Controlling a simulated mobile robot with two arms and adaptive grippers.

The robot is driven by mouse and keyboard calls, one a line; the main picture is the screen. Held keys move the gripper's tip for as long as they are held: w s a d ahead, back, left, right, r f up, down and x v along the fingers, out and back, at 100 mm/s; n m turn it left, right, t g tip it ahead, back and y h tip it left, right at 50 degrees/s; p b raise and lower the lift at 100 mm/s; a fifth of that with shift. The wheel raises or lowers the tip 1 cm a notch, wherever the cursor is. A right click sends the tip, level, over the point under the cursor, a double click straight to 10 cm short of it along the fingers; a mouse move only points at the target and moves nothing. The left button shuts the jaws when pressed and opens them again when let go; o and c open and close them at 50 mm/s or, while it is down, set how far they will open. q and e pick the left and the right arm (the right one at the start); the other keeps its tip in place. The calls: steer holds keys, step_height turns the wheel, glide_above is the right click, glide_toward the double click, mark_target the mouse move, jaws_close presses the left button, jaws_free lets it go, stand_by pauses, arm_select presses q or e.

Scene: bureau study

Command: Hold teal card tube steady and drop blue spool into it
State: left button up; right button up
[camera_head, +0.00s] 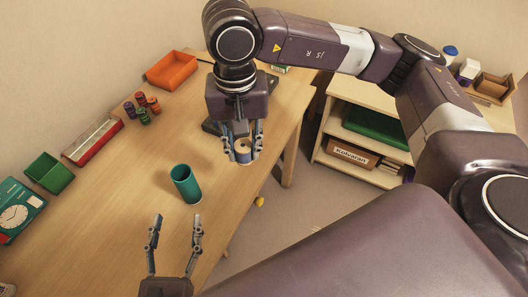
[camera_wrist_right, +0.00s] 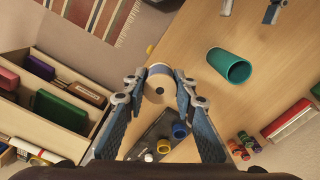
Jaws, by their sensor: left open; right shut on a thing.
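The teal card tube (camera_head: 186,186) stands upright on the desk, its open top facing up; it also shows in the right wrist view (camera_wrist_right: 231,66). My right gripper (camera_head: 242,152) is shut on the blue spool (camera_head: 244,148), whose pale end faces the head camera. In the right wrist view the spool (camera_wrist_right: 157,88) sits between the two fingertips, with a little blue at its edge. The spool is held to the right of the tube and beyond it, apart from it. My left gripper (camera_head: 175,230) is open and empty in front of the tube, not around it.
Several small spools (camera_head: 142,108) stand at the desk's left. An orange tray (camera_head: 171,70), a red-edged tray (camera_head: 93,141), a green box (camera_head: 49,172) and a teal clock box (camera_head: 18,212) line the wall side. A shelf (camera_head: 345,130) stands right. The desk around the tube is clear.

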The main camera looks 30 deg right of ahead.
mark_target(183, 189)
arm_select(q)
steer(key=x, duration=1.2)
arm_select(e)
steer(key=w+a+r+m, duration=0.3)
steer(key=a+r+m, duration=0.1)
steer(key=a+m, duration=0.3)
steer(key=w+a+r+m, duration=0.3)
steer(key=a+r+m, duration=0.2)
steer(key=a+m, duration=0.1)
steer(key=shift+w+a+m, duration=0.4)
steer(key=shift+m, duration=0.4)
arm_select(q)
steer(key=c, duration=1.3)
arm_select(e)
step_height(183, 189, down, 13)
steer(key=o, duration=1)
steer(key=shift+o, duration=0.2)
